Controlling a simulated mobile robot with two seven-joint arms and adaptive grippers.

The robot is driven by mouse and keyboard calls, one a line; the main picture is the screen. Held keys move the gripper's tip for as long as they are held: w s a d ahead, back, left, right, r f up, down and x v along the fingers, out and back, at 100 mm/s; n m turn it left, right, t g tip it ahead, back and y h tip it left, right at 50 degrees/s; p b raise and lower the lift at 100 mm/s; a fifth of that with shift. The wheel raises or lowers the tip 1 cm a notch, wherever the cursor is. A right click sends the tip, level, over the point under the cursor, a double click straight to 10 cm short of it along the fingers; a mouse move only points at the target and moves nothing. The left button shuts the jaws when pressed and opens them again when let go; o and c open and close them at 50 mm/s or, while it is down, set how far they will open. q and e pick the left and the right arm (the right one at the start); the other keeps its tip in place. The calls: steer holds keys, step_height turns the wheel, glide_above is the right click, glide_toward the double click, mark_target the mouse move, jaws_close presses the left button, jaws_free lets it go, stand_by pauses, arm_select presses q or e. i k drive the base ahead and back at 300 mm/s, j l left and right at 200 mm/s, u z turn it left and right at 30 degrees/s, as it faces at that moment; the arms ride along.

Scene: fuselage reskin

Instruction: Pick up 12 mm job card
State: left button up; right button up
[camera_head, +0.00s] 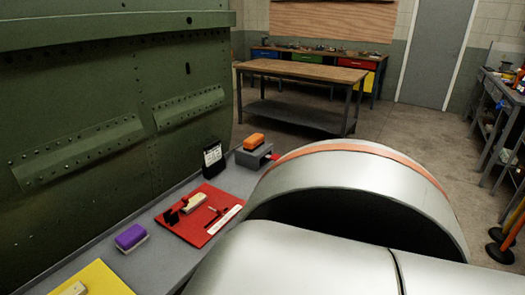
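A black upright holder with a white card (212,155) stands on the grey bench ledge, close to the green riveted panel. The print on the card is too small to read, so I cannot tell whether it is the 12 mm job card. Neither of my grippers shows in the head view. Large silver arm parts of mine fill the lower right and hide part of the bench.
On the grey ledge (158,262) lie a red mat (190,232) with tools, a purple-topped block (131,237) and a yellow mat (103,281). An orange-topped block (254,141) sits on a grey box. The green panel (110,90) rises behind. A wooden-topped table (300,69) stands farther back.

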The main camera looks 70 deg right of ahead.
mark_target(212, 152)
steer(key=z, duration=1.9)
steer(key=i+l+z, duration=0.65)
steer(key=i, duration=0.15)
steer(key=i+l+z, duration=0.15)
steer(key=i+z, duration=0.15)
steer(key=i, duration=0.15)
steer(key=i+z, duration=0.35)
steer(key=i+u, duration=0.15)
steer(key=i, duration=0.35)
steer(key=i+l+u, duration=0.15)
steer(key=i, duration=0.35)
steer(key=i+l+u, duration=0.15)
steer(key=i, duration=0.3)
steer(key=i+l+u, duration=0.1)
steer(key=i+u, duration=0.15)
steer(key=u, duration=0.2)
steer(key=i+l+u, duration=0.2)
steer(key=u, duration=0.25)
steer(key=i+l+u, duration=0.15)
steer(key=l+u, duration=0.15)
steer(key=u, duration=0.15)
steer(key=i+l+u, duration=0.15)
steer(key=l+u, duration=0.15)
steer(key=u, duration=0.2)
steer(key=l+u, duration=0.45)
steer(key=i+j, duration=0.05)
steer(key=j, duration=0.05)
